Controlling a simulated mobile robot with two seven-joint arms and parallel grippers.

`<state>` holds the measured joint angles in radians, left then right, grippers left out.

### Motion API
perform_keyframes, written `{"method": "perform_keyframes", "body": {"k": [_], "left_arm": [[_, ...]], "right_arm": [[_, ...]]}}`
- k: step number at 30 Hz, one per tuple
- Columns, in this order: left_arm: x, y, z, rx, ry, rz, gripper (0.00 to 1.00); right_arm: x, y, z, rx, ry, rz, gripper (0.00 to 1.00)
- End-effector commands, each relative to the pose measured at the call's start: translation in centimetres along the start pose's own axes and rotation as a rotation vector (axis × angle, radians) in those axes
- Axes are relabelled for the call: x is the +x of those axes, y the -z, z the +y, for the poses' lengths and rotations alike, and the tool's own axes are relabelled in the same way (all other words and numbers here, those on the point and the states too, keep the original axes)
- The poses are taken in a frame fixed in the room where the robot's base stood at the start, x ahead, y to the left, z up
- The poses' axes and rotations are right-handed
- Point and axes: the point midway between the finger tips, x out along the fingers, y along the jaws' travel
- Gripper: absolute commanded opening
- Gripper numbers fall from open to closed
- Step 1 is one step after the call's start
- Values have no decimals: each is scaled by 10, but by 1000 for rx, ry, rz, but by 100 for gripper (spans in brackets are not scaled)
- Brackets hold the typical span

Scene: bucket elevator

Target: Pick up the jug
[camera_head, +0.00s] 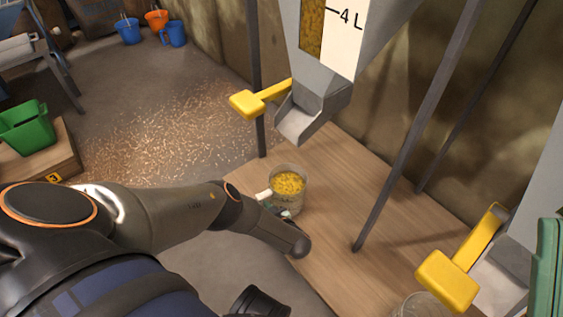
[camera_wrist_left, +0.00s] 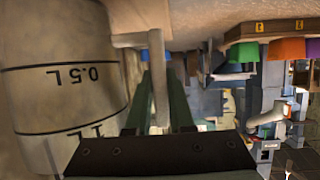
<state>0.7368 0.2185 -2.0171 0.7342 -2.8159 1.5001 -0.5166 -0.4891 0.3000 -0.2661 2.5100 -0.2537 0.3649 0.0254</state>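The jug (camera_head: 297,204) is clear, holds yellow grain and stands upright on a wooden board below a grey chute. In the left wrist view, which is upside down, the jug (camera_wrist_left: 60,95) shows 0.5 L and 1 L marks. Its pale handle (camera_wrist_left: 158,75) lies between the two green fingers of my left gripper (camera_wrist_left: 160,100). In the head view that gripper (camera_head: 276,208) is at the handle side of the jug, mostly hidden by my arm. I cannot tell whether the fingers press on the handle. My right gripper is out of view.
The grey chute (camera_head: 312,108) with a yellow lever (camera_head: 247,102) hangs above the jug. A metal post (camera_head: 400,165) stands to its right. A second yellow lever (camera_head: 447,280) and a clear vessel (camera_head: 412,306) are at lower right. A green bucket (camera_head: 27,128) stands at left.

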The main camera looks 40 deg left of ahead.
Motion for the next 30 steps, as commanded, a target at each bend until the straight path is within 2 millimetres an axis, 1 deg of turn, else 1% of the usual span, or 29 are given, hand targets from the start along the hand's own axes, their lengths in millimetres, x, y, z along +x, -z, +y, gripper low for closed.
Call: {"method": "perform_keyframes", "body": {"k": [1,3,5,30], "left_arm": [[0,0,0,0,0,0,14],[0,0,0,0,0,0,6],[0,0,0,0,0,0,0],[-1,-1,0,1,-1,-2,0]], "right_arm": [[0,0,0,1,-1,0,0],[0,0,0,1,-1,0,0],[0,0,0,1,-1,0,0],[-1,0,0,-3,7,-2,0]]}}
